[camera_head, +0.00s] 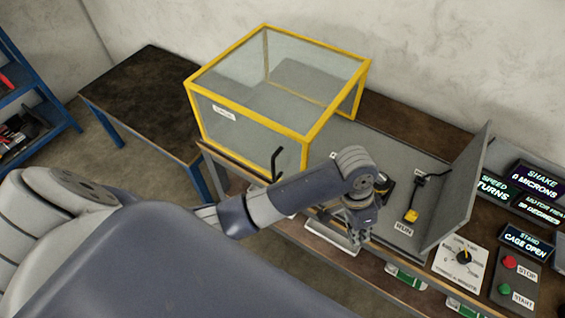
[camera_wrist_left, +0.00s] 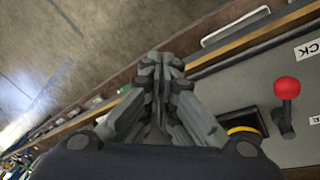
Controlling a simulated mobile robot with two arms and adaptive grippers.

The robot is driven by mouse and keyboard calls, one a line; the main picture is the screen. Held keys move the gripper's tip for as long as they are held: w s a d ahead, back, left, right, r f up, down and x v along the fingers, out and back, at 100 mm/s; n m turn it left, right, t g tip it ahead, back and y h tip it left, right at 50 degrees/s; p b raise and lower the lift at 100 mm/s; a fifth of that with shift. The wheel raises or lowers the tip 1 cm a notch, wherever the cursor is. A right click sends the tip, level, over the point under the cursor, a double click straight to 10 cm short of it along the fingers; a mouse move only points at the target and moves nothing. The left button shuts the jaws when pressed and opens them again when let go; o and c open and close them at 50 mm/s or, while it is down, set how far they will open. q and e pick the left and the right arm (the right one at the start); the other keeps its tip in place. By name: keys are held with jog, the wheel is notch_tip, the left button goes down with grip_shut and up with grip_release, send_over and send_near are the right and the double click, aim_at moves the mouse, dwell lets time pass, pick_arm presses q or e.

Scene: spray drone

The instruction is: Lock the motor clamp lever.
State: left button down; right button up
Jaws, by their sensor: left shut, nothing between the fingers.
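A lever with a red knob (camera_wrist_left: 287,88) stands on the grey bench plate in the left wrist view, close to a label ending in "CK" (camera_wrist_left: 308,50). In the head view this lever is hidden behind my arm. A black part with a yellow rim (camera_wrist_left: 243,131) sits beside it, partly covered by my gripper. My left gripper (camera_wrist_left: 160,66) is shut and empty, to the left of the red knob and apart from it, over the bench's front edge. In the head view the gripper (camera_head: 360,222) points down at that edge. My right gripper is not in view.
A yellow-framed clear cage (camera_head: 228,122) stands open left of the plate, with a black handle (camera_head: 277,162) near it. A yellow-ended lever (camera_head: 411,215) by "RUN", an upright grey panel (camera_head: 458,190), a dial box (camera_head: 461,262) and stop/start buttons (camera_head: 509,262) lie right.

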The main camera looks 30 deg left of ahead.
pick_arm(q)
jog(key=s+a+f+n+t+y, duration=0.1)
jog(key=s+a+n+t, duration=0.1)
jog(key=s+a, duration=0.3)
jog(key=s+a+f+n+t, duration=0.1)
jog(key=s+a, duration=0.4)
jog(key=a, duration=0.5)
jog(key=shift+a+f+n+t+y+b, duration=0.4)
jog(key=shift+f+n, duration=0.1)
jog(key=shift+n, duration=0.8)
